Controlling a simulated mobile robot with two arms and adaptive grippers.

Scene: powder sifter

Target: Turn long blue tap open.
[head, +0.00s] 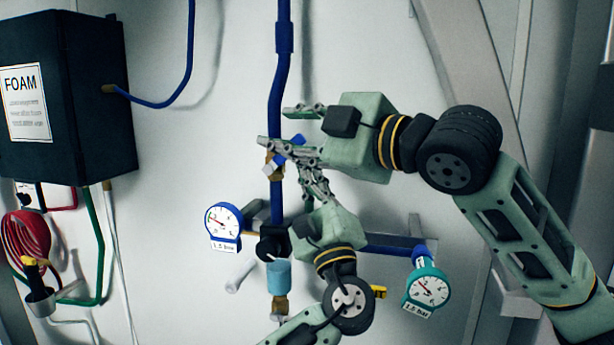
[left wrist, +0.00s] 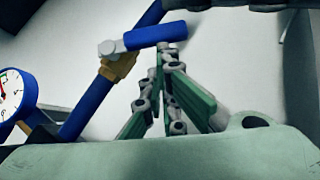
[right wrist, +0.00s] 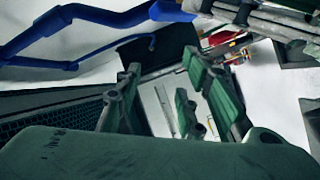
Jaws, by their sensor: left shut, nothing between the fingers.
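The long blue tap (left wrist: 155,36) has a blue lever on a grey hub and a brass valve body on the blue vertical pipe. In the left wrist view the lever points right and slightly up, across the pipe. In the head view the tap (head: 297,139) is partly hidden by my grippers. My left gripper (head: 303,156) is shut and empty, its fingertips (left wrist: 168,50) just below the lever; I cannot tell whether they touch it. My right gripper (head: 280,127) is open, its fingers spread above and beside the lever, with nothing visible between its fingertips (right wrist: 158,75).
A blue-rimmed gauge (head: 224,221) sits left of the pipe and a teal gauge (head: 428,290) lower right. A black FOAM box (head: 70,100) and a red hose coil (head: 27,240) are at the left. My arms are close together. The upper wall is mostly clear.

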